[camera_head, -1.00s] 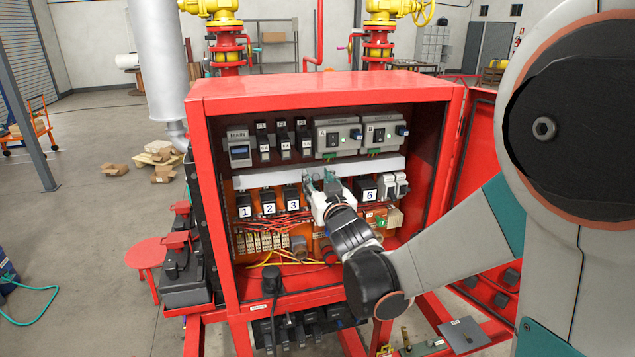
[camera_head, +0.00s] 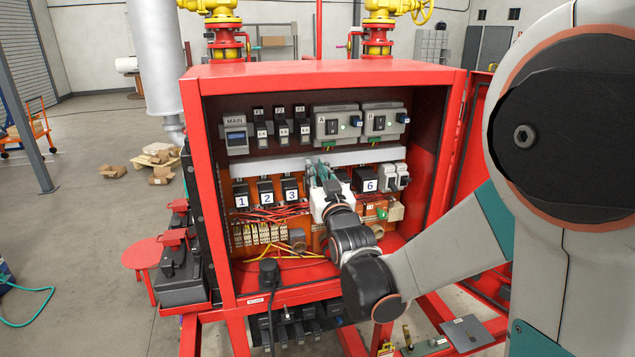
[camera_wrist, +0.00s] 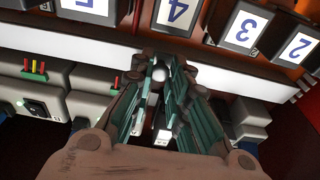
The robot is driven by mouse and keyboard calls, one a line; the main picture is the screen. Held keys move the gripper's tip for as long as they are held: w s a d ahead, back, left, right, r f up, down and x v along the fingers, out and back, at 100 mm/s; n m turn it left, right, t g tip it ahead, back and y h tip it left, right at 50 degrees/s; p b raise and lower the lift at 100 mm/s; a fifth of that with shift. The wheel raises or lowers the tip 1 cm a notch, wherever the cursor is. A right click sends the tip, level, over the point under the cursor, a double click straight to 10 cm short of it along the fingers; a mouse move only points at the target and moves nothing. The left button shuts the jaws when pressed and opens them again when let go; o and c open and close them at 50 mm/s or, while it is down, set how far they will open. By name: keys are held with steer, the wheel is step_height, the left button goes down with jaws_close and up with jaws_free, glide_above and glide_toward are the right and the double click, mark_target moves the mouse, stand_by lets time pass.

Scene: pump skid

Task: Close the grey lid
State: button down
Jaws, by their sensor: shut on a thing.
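The grey lid (camera_head: 275,168) is a long pale strip running across the cabinet between the upper and lower device rows. In the wrist view the lid (camera_wrist: 100,42) crosses the picture as a light band. My gripper (camera_head: 321,170) is at the middle of the lid, above the numbered blocks. In the wrist view my gripper (camera_wrist: 161,78) has its fingertips closed together around a small round pale knob (camera_wrist: 161,73) at the lid. The fingers hide the part of the lid behind them. I cannot tell how far the lid stands open.
The red cabinet (camera_head: 320,73) frames the space, with its door open at the right. Breakers and modules A and B (camera_head: 336,123) sit above the lid. Numbered blocks (camera_head: 266,192), red wires and terminals (camera_head: 258,234) lie below. Block 4 (camera_wrist: 176,14) is close to the fingertips.

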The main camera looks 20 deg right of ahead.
steer(key=shift+w+f+t+b, duration=0.1)
steer(key=shift+f+t+b, duration=0.05)
steer(key=shift+t+b, duration=0.45)
steer(key=c, duration=1.5)
jaws_free()
steer(key=v, duration=1.2)
